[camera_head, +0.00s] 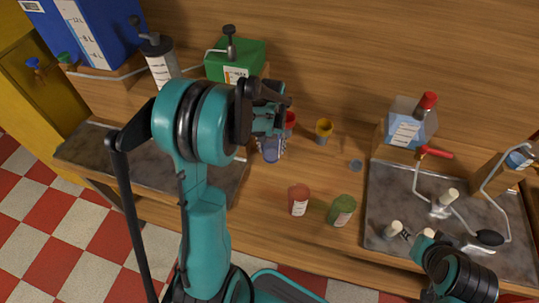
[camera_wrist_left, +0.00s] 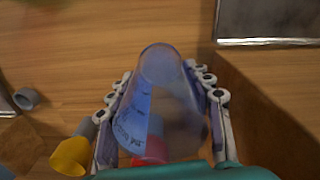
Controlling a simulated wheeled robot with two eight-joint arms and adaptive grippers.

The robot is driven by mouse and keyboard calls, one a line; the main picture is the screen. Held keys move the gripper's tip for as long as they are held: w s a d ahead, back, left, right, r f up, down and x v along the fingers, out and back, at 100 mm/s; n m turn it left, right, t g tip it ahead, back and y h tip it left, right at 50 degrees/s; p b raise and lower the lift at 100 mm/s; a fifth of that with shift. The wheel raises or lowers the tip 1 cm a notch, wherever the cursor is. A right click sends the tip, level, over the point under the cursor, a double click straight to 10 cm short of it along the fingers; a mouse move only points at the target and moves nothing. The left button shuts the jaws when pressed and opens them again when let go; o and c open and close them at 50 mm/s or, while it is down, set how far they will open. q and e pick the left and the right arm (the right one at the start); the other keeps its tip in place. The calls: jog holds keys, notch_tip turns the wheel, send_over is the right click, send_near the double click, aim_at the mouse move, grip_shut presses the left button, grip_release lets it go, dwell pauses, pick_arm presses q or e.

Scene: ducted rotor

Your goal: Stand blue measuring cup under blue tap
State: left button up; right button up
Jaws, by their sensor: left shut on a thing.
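My left gripper (camera_head: 268,118) is shut on the blue measuring cup (camera_head: 271,151), a clear bluish tapered cup with scale marks. In the left wrist view the cup (camera_wrist_left: 160,90) sits between the two fingers. I cannot tell whether its base touches the bench. The blue tap (camera_head: 34,64) shows small at the far left, beside a green tap (camera_head: 65,58) and below the big blue tank (camera_head: 92,32), well left of the cup. My right gripper (camera_head: 412,240) is at the lower right over the tray; its opening is unclear.
A red cup (camera_head: 291,119) and a yellow cup (camera_head: 323,131) stand close to the held cup. A red jar (camera_head: 298,200) and green jar (camera_head: 342,210) stand nearer the front. A dark tray (camera_head: 85,157) lies left; another tray (camera_head: 380,195) with tubing lies right.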

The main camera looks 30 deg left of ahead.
aim_at(268, 153)
pick_arm(q)
jog(key=shift+w+a+f, duration=0.25)
jog(key=shift+a+f, duration=0.3)
jog(key=shift+a, duration=0.35)
jog(key=shift+f, duration=0.25)
notch_tip(268, 153, down, 4)
jog(key=shift+r+b, duration=0.15)
jog(key=shift+b, duration=0.8)
jog(key=shift+r, duration=0.1)
jog(key=o, duration=0.8)
jog(key=shift+f, duration=0.2)
jog(key=shift+c, duration=0.2)
jog(key=o, duration=0.4)
